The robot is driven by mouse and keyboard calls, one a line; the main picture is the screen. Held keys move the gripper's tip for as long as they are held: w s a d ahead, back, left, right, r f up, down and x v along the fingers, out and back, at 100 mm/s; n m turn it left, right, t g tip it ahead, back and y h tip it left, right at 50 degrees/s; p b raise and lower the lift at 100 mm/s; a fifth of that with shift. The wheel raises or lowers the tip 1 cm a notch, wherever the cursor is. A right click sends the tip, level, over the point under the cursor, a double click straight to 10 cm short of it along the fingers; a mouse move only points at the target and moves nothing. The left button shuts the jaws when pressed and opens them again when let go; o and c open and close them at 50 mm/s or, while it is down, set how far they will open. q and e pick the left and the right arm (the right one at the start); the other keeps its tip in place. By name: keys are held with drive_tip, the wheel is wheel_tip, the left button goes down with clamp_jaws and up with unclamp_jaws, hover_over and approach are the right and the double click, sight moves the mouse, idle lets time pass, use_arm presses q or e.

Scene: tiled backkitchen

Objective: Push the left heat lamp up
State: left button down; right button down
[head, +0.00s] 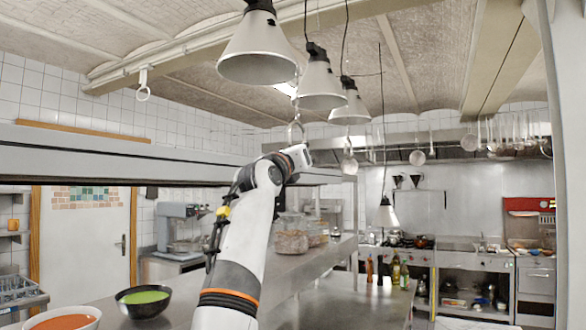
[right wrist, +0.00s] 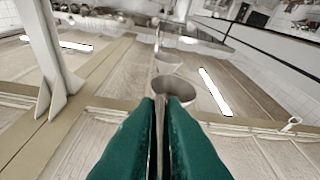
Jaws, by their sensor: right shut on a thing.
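Three white conical heat lamps hang in a row from the ceiling in the head view: the left, nearest one (head: 258,50), a middle one (head: 320,86) and a far one (head: 350,105). A fourth lamp (head: 386,215) hangs much lower on a long cord. A grey lamp shade (right wrist: 174,88) shows just beyond the fingertips. My left gripper is out of view.
A long steel shelf (head: 100,160) runs behind my arm. The counter below holds a bowl of green soup (head: 143,300), a bowl of red soup (head: 65,320) and clear containers (head: 292,240).

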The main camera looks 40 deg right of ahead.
drive_tip(key=shift+r, duration=0.5)
drive_tip(key=shift+s+r, duration=0.15)
drive_tip(key=shift+r, duration=0.25)
drive_tip(key=c, duration=1.9)
unclamp_jaws()
drive_tip(key=o, duration=0.4)
drive_tip(key=shift+d, duration=0.1)
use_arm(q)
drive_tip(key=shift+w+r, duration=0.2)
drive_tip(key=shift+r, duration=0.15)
use_arm(e)
drive_tip(key=shift+w+f, duration=0.2)
drive_tip(key=shift+f, duration=0.05)
